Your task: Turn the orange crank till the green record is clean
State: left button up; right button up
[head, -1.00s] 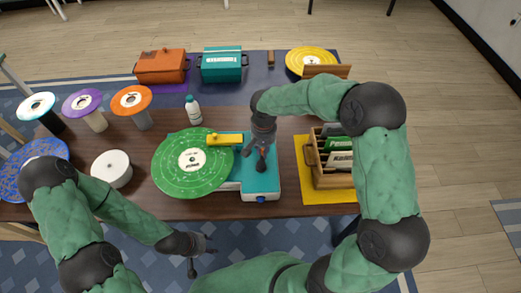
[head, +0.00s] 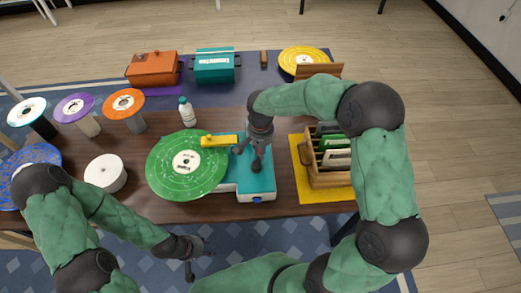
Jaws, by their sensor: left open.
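The green record (head: 187,165) with a white label lies flat on the left side of the teal and white cleaning machine (head: 257,184). A yellow arm (head: 219,141) reaches over the record's right edge. I cannot tell how clean its surface is. My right gripper (head: 255,163) points down over the machine's teal top. I cannot make out the orange crank; the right gripper may hide it. Whether the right fingers are closed on anything is unclear. My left gripper (head: 199,257) is open and empty in front of the table's front edge, below the record.
A white bottle (head: 187,111) stands behind the record, and a white round tub (head: 105,173) left of it. A wooden record crate (head: 328,178) sits on a yellow mat (head: 309,196) at right. Orange (head: 153,68) and teal (head: 215,65) boxes stand at the back.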

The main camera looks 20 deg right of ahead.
jog(key=o, duration=0.4)
jog(key=shift+o, duration=0.2)
notch_tip(320, 180, up, 12)
dwell(0.4)
